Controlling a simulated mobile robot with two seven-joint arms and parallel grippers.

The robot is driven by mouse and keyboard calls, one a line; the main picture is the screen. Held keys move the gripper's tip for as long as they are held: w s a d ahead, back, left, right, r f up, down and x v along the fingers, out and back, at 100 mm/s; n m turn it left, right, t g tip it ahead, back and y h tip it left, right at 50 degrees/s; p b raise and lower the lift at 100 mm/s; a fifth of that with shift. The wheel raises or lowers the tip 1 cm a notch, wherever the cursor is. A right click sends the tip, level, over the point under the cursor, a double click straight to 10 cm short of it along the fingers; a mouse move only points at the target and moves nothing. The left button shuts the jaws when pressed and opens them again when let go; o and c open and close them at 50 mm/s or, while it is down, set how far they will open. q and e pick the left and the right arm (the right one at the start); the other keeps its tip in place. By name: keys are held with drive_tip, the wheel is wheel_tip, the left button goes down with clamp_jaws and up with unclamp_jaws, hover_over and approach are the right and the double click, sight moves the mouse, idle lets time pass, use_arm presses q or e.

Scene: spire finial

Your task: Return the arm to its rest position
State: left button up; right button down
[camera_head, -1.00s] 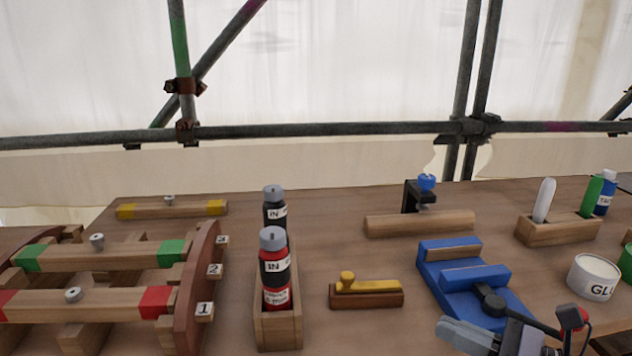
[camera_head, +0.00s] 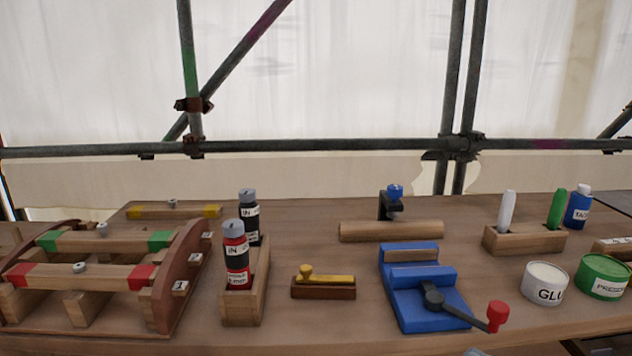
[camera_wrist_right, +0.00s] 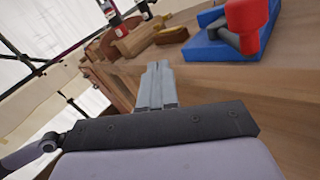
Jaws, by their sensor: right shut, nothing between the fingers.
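My right gripper (camera_wrist_right: 157,86) shows in the right wrist view with its fingers together and nothing between them. It is at the front of the workbench (camera_wrist_right: 185,75), apart from the things on it. In the head view only a small grey piece shows at the bottom edge, below the blue vise (camera_head: 425,318). The vise has a red-knobbed handle (camera_head: 497,314), which also shows large at the upper right of the right wrist view (camera_wrist_right: 247,25). My left gripper is not in view.
A wooden rack (camera_head: 175,290) with red- and green-banded bars stands at left. A bottle holder (camera_head: 243,305), a small plane (camera_head: 323,290), a clamp (camera_head: 390,203), a marker block (camera_head: 525,241), a glue tub (camera_head: 545,284) and a green tub (camera_head: 602,278) stand on the bench.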

use_arm(q)
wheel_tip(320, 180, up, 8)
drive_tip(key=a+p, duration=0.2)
drive_tip(key=p, duration=0.6)
drive_tip(key=shift+p, duration=0.4)
use_arm(e)
drive_tip(key=s+a+f+n+g+h, duration=0.1)
drive_tip(key=s+f+n+h, duration=0.4)
drive_tip(key=n, duration=1.1)
drive_tip(key=s+a+f+n+g+h, duration=0.2)
drive_tip(key=s+f+n+h, duration=0.3)
drive_tip(key=f+n, duration=0.6)
drive_tip(key=s+n, duration=0.2)
drive_tip(key=n, duration=0.3)
drive_tip(key=shift+s+a+f+n+h, duration=0.15)
drive_tip(key=shift+s+f+n+h, duration=0.15)
drive_tip(key=shift+s+h, duration=0.1)
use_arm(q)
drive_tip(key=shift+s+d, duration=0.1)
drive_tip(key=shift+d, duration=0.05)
use_arm(e)
drive_tip(key=shift+w, duration=0.1)
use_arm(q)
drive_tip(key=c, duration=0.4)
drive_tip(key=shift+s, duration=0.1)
use_arm(e)
drive_tip(key=shift+w+a, duration=0.1)
